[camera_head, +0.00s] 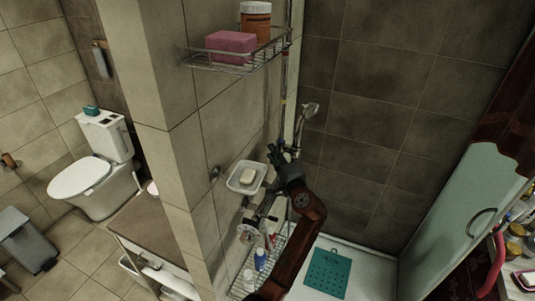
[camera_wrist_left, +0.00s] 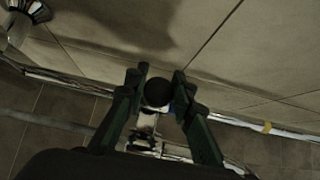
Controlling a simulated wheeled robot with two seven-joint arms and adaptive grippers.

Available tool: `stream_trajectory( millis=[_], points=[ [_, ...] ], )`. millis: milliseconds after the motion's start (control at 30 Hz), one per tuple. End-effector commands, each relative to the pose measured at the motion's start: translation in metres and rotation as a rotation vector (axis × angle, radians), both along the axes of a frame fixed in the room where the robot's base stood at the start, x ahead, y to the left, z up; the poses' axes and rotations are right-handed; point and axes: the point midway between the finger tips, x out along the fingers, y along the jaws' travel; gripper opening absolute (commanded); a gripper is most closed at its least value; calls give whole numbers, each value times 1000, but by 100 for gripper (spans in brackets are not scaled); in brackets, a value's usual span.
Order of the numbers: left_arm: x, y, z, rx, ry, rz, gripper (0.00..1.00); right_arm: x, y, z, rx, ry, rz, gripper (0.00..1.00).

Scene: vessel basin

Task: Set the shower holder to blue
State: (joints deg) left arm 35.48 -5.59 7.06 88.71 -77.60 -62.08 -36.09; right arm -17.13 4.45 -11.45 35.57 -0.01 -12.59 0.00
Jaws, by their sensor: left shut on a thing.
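The shower holder (camera_head: 293,151) sits on the upright rail (camera_head: 284,84) by the wall, with the chrome shower head (camera_head: 309,110) above it. My left gripper (camera_head: 276,158) is at the holder on the rail. In the left wrist view my left gripper (camera_wrist_left: 157,90) has its dark fingers on both sides of the holder's round black knob (camera_wrist_left: 156,93). A small blue patch shows beside the right finger. A yellow mark (camera_wrist_left: 267,127) is on the rail, apart from the gripper. The fingers hide part of the holder. My right gripper is not seen.
A wire shelf (camera_head: 222,66) with a pink sponge (camera_head: 231,42) and an orange jar (camera_head: 255,22) hangs above. A soap dish (camera_head: 246,187) and a lower rack with bottles are close to my arm. A teal mat (camera_head: 327,273) lies on the shower floor.

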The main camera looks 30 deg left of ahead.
Motion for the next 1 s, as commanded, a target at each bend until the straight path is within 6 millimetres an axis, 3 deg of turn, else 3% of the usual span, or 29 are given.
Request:
stream_trajectory(
  millis=[33, 67, 300, 533, 633, 1000],
  points=[
    [4, -8, 0, 0, 0, -17, 0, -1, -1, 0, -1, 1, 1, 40],
    [4, -8, 0, 0, 0, -17, 24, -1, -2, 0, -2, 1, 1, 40],
    [-1, -2, 1, 1, -2, -6, 40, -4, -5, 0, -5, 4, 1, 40],
    [-3, -1, 3, 1, -3, -3, 40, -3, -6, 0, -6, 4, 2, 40],
    [-5, -5, 2, 0, -3, -4, 40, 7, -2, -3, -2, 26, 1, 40],
    [-41, -47, 2, -2, -3, -2, 40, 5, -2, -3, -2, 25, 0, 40]
  ],
)
